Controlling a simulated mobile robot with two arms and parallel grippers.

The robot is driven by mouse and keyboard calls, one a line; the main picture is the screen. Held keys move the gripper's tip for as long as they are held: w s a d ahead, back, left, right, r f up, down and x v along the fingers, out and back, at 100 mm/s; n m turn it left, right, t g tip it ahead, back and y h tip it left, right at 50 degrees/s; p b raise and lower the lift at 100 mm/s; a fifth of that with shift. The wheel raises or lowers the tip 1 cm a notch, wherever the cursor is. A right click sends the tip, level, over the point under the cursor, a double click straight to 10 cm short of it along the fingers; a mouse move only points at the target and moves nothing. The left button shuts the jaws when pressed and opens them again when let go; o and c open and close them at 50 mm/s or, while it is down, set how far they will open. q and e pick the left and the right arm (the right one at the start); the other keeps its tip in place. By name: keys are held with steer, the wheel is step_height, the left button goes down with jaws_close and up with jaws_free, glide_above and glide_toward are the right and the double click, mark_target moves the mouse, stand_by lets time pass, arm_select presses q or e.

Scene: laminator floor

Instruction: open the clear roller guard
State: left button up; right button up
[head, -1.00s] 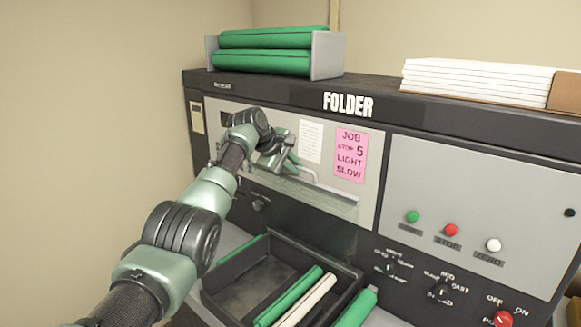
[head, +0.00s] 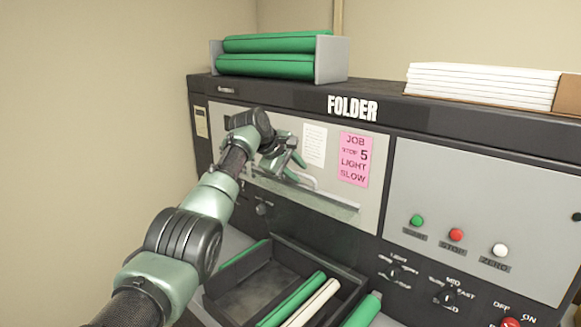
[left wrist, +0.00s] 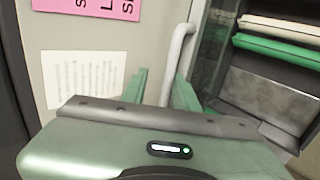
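The clear roller guard (head: 335,207) is a see-through strip low on the grey front panel of the folder machine, and it looks closed. A pale bent bar handle (head: 312,183) sits on it; the handle also shows in the left wrist view (left wrist: 176,58). My left gripper (head: 295,167) is at the handle's left part, close to the panel. In the left wrist view its two green fingers (left wrist: 160,88) stand apart with the handle between them. I cannot tell whether a finger touches it. My forearm and hand hide the guard's left part. My right gripper is not in view.
A dark tray (head: 235,283) with green and white rollers stands below the panel. A holder with green rollers (head: 268,67) and a paper stack (head: 480,85) are on top of the machine. A pink job note (head: 354,160) is right of my gripper. Buttons and knobs are further right.

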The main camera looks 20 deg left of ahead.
arm_select(q)
steer(key=shift+b+v, duration=0.85)
steer(key=shift+b, duration=0.25)
steer(key=b+v, duration=0.1)
steer(key=v, duration=0.4)
steer(key=shift+s+r+b, duration=0.1)
steer(key=shift+r+b, duration=0.15)
steer(key=shift+b, duration=0.15)
